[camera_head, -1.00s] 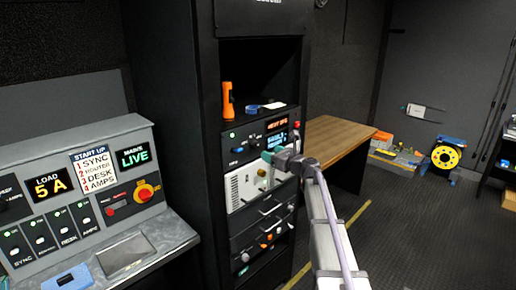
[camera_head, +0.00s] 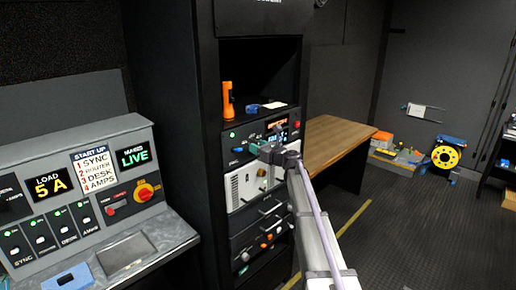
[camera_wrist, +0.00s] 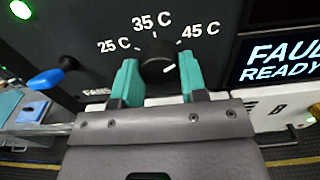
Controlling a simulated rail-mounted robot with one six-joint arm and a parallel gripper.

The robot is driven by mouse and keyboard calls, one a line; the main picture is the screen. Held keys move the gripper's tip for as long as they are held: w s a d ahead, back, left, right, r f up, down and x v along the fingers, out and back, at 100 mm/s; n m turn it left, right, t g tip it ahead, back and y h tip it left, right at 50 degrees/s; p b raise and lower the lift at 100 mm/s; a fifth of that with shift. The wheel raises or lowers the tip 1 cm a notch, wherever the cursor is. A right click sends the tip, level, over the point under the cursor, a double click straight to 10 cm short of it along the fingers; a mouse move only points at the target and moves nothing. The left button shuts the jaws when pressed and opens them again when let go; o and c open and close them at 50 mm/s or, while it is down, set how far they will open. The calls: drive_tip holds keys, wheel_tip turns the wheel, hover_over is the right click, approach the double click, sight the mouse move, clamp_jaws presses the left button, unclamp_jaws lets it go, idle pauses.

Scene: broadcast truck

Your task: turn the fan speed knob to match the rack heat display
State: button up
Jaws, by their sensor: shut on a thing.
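The black fan speed knob (camera_wrist: 157,66) is on the dark rack panel, below an arc of white marks reading 25 C, 35 C and 45 C. A short white line on the knob slants up to the right, toward the 45 C side. My gripper (camera_head: 258,147) is at the rack front; its teal fingers are on both sides of the knob in the wrist view, shut on it. In the head view the gripper hides the knob. The orange rack heat display (camera_head: 277,124) is above and right of the gripper, its text too small to read.
A blue-tipped lever (camera_wrist: 46,79) is close on the left. An orange torch (camera_head: 228,99) stands on the shelf above. A wooden desk (camera_head: 338,132) is to the right.

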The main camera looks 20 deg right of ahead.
drive_tip(key=c, duration=0.3)
drive_tip(key=shift+n, duration=0.4)
drive_tip(key=n, duration=2.3)
drive_tip(key=shift+r, duration=0.1)
idle(0.4)
drive_tip(key=o, duration=0.9)
